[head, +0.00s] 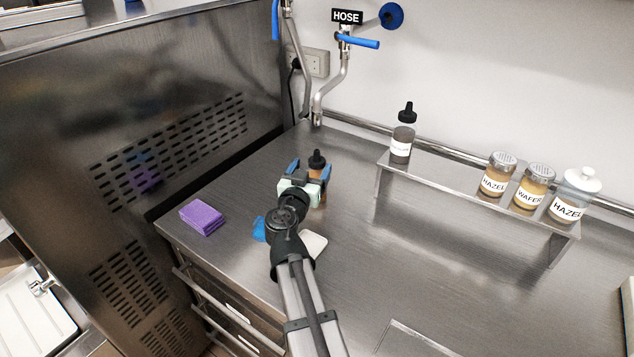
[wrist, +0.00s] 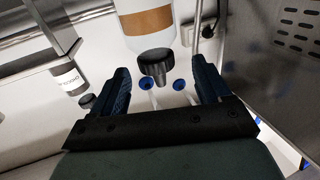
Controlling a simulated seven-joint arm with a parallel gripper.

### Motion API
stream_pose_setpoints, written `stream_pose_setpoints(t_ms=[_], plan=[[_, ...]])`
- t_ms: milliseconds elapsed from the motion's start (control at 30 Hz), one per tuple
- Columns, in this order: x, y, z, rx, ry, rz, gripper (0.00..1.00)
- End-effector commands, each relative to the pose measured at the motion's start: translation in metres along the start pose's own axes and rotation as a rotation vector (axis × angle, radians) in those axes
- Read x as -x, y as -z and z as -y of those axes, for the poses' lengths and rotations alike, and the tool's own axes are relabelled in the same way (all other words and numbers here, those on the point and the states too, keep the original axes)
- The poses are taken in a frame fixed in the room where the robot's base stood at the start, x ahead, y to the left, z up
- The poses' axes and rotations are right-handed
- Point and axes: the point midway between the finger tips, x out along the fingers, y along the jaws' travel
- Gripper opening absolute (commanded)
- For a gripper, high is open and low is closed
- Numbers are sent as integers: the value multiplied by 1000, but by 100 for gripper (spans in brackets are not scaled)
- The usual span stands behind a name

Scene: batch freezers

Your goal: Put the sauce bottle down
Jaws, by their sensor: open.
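The sauce bottle (head: 317,174) has a black nozzle cap and a brownish body. It appears upright over the steel counter, beyond my gripper (head: 310,167) in the head view. My gripper is open, with its blue fingers on either side of the bottle. The gripper hides the bottle's base, so I cannot tell whether it touches the counter. In the wrist view the bottle (wrist: 150,20) shows upside down, with a brown band and black cap, beyond the open gripper (wrist: 162,72) fingertips.
A raised steel shelf (head: 470,201) on the right holds a dark labelled bottle (head: 401,144) and several labelled jars. A purple sponge (head: 202,217) lies at the counter's left edge. A perforated steel cabinet (head: 170,150) stands left. Bare counter (head: 420,270) lies to the right.

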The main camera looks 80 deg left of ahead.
Motion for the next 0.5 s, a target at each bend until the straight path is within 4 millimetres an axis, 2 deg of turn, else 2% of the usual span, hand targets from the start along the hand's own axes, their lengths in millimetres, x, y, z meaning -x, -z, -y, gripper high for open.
stream_pose_setpoints(t_ms=[300, 500], plan=[[-41, 3, -4, -1, -1, 0, 77], [-42, 2, -5, -1, 1, 0, 77]])
